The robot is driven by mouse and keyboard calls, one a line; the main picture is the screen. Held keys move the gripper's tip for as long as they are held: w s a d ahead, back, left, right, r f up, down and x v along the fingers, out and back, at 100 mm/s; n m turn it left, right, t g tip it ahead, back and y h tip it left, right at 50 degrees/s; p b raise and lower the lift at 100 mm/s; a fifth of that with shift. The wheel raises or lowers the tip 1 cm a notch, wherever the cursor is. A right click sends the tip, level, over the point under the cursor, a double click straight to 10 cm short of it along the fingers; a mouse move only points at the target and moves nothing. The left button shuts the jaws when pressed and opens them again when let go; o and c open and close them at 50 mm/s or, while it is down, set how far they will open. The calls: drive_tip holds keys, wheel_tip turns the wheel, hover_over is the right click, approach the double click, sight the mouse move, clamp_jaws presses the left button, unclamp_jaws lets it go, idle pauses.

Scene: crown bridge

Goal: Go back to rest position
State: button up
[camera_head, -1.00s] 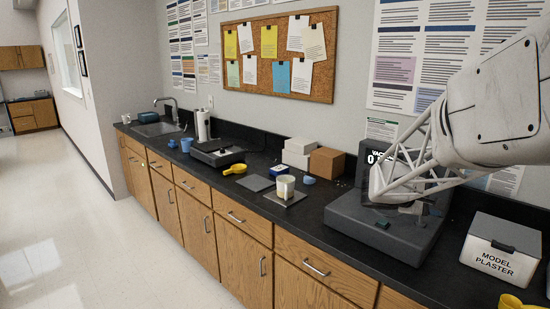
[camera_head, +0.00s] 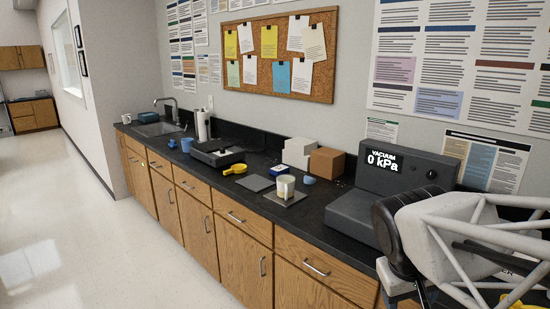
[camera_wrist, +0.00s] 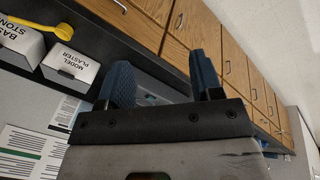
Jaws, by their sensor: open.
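My gripper (camera_wrist: 162,60) is seen upside down in the wrist view. Its two blue fingers are spread apart with nothing held between them. In the head view my arm fills the lower right, beyond the front edge of the black counter (camera_head: 325,192), and the fingertips cannot be made out there. A cup with pale and yellowish contents (camera_head: 284,187) stands upright on a grey plate on the counter. The vacuum unit (camera_head: 405,173) reads 0 kPa, and my arm hides its right front part.
The wrist view shows the model plaster bin (camera_wrist: 70,64) and base stone bin (camera_wrist: 18,44), with a yellow scoop (camera_wrist: 48,22). A yellow scoop (camera_head: 235,169), brown box (camera_head: 326,161) and white boxes (camera_head: 298,148) stand on the counter. The floor (camera_head: 100,240) at left is clear.

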drive_tip(key=s+a+m+y, duration=0.1)
drive_tip(key=s+a+y, duration=0.1)
drive_tip(key=s+a, duration=0.2)
drive_tip(key=shift+s+a+f+t+y, duration=0.3)
drive_tip(key=shift+s+f+t, duration=0.1)
drive_tip(key=shift+f, duration=0.05)
idle(0.9)
